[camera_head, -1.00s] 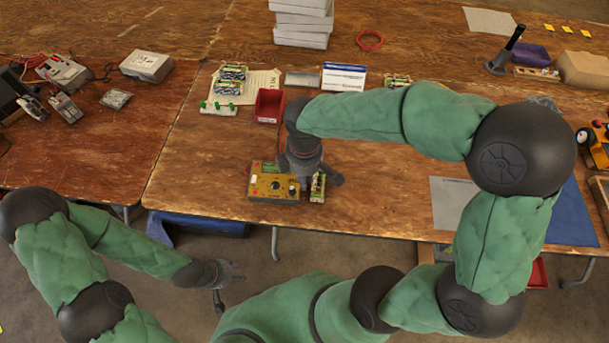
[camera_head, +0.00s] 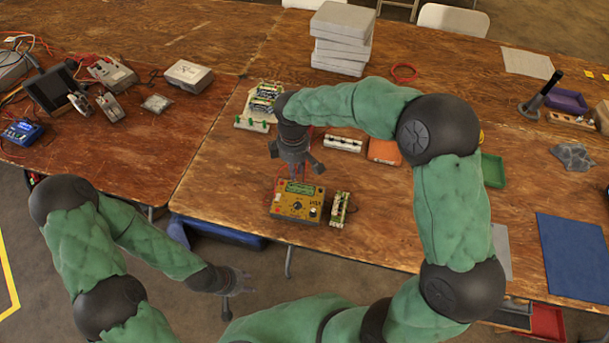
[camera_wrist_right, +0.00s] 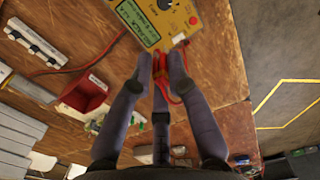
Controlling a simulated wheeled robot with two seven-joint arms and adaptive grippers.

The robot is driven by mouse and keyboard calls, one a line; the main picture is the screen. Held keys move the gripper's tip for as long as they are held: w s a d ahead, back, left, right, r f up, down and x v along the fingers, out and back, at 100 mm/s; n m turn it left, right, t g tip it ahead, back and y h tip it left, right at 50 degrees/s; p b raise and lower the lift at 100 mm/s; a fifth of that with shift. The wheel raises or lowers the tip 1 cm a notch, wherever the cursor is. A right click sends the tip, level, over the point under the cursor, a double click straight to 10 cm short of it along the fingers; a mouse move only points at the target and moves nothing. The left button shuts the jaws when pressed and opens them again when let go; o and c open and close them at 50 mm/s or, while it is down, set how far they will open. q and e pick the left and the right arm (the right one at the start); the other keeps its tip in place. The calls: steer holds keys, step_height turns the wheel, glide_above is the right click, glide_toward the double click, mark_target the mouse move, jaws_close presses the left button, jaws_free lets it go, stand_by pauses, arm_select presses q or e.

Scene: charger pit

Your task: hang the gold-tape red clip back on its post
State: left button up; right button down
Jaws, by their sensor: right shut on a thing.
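My right gripper (camera_head: 299,172) is shut on a small red clip (camera_wrist_right: 160,68) just behind the gold charger box (camera_head: 297,205). The clip and its red lead show between the fingertips in the right wrist view; I cannot clearly make out its tape. The charger box (camera_wrist_right: 165,15) is just beyond the fingertips there. A white strip with green posts (camera_head: 252,124) lies left of the right gripper in the head view. I cannot tell which post belongs to the clip. My left gripper (camera_head: 238,290) is open and empty, off the table's front edge.
A battery pack (camera_head: 339,208) stands right of the charger. A white strip (camera_head: 343,143) and an orange tray (camera_head: 384,151) lie behind. A red bin (camera_wrist_right: 85,95) shows in the wrist view. Grey boxes (camera_head: 342,40) are stacked farther back. Bare wood lies left of the charger.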

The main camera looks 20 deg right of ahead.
steer(key=w+a+f, duration=0.3)
steer(key=w+f, duration=0.1)
steer(key=w, duration=0.3)
steer(key=shift+w+f, duration=0.2)
steer(key=shift+w, duration=0.1)
steer(key=shift+f, duration=0.2)
stand_by(0.4)
steer(key=shift+f+b, duration=1.65)
steer(key=shift+f, duration=1.65)
steer(key=shift+f, duration=0.2)
